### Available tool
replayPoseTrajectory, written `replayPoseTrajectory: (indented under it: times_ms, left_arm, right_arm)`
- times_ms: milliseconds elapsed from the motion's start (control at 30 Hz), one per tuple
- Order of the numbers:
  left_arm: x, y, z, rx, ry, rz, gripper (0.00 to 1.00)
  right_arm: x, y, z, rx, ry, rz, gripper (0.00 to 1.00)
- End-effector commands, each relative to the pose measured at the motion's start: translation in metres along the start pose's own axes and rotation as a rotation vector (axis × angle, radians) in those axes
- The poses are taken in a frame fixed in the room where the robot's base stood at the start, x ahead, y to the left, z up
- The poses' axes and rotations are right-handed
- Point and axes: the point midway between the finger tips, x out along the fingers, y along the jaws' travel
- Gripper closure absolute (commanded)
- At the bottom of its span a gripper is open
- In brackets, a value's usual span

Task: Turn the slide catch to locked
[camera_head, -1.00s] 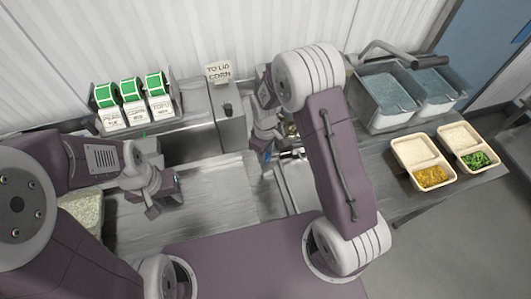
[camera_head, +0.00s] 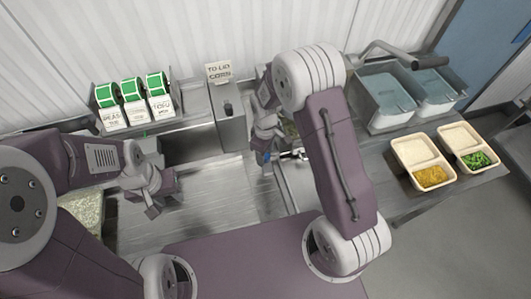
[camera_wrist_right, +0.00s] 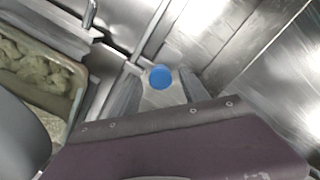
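A small round blue knob (camera_wrist_right: 160,76), which I take to be the slide catch, sits on a pale metal piece in the right wrist view. It also shows as a small blue spot in the head view (camera_head: 266,157). My right gripper (camera_wrist_right: 157,90) has its two grey fingers apart, one to each side of the knob, with visible gaps; I cannot tell whether they touch it. The catch's locked or unlocked position cannot be read. My left gripper (camera_head: 152,208) hangs over the left of the steel counter, away from the knob; its finger opening is unclear.
A pan of pale food (camera_wrist_right: 38,75) lies left of my right gripper in the wrist view. Label rolls (camera_head: 132,90), a sign (camera_head: 218,71), two deep sinks or pans (camera_head: 388,95) and two food trays (camera_head: 424,164) surround the counter. The counter's middle (camera_head: 225,185) is clear.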

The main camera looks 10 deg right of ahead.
Motion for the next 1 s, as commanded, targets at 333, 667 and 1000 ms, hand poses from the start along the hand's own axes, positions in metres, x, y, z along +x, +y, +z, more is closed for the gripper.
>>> replayPoseTrajectory:
  times_ms: [333, 667, 1000]
  left_arm:
    - [0.004, 0.000, 0.000, 0.000, 0.000, 0.000, 0.64]
    - [0.013, 0.000, 0.001, 0.000, 0.000, 0.000, 0.64]
    - [0.013, 0.000, 0.001, 0.000, 0.000, 0.000, 0.64]
  right_arm:
    - [-0.015, 0.000, 0.000, 0.001, 0.001, 0.001, 0.48]
    - [-0.081, 0.000, -0.001, 0.000, 0.001, 0.001, 0.48]
    - [-0.090, -0.001, 0.000, 0.000, -0.003, -0.002, 0.48]
